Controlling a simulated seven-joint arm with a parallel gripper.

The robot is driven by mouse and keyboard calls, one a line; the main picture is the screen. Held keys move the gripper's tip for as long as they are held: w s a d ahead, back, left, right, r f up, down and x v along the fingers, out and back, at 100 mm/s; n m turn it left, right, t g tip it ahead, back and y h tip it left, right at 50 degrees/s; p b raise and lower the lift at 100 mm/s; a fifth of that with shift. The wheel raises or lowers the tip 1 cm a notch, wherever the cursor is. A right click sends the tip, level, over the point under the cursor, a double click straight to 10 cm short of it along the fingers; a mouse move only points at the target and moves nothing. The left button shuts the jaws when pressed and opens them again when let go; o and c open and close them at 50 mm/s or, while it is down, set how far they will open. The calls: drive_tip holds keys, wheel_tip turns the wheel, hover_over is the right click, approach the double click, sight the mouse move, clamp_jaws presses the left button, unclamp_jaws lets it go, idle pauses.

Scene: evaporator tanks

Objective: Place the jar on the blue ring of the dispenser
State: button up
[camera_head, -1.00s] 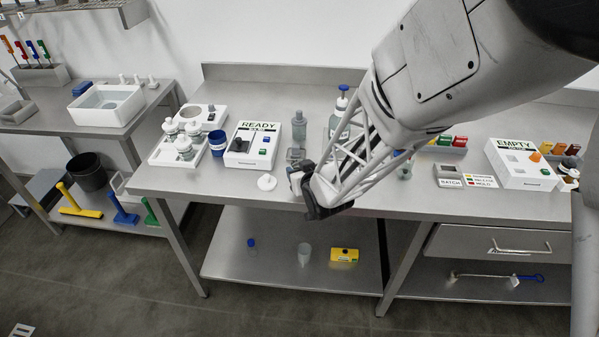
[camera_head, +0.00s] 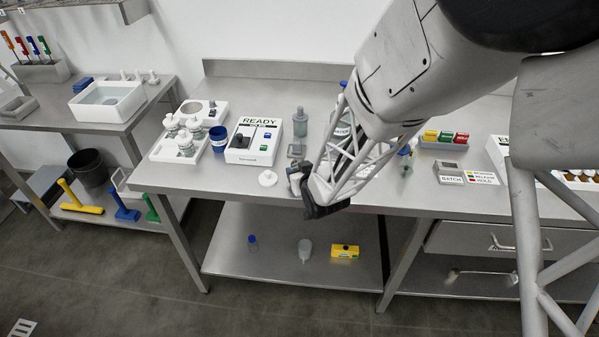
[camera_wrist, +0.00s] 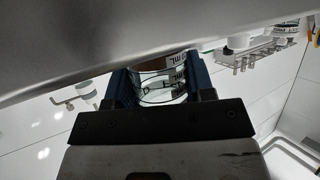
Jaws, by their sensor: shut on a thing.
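My gripper (camera_head: 303,184) is low over the front edge of the middle bench, in the middle of the head view. In the wrist view its two blue fingers (camera_wrist: 163,88) are shut on a clear jar (camera_wrist: 164,84) with dark mL markings. In the head view the jar is too small and covered to make out well. I cannot pick out a blue ring on a dispenser for certain. A bottle (camera_head: 342,131) with a blue pump top stands behind my gripper, partly hidden by my arm.
A white READY box (camera_head: 254,157), a blue cup (camera_head: 218,139) and a white tray with several white-topped bottles (camera_head: 160,153) stand to the left. A white disc (camera_head: 267,178) lies close beside my gripper. A grey bottle (camera_head: 300,122) stands behind.

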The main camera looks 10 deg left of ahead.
drive_tip(key=shift+f, duration=0.2)
drive_tip(key=o, duration=1)
drive_tip(key=shift+v, duration=3.9)
drive_tip(key=shift+d, duration=0.1)
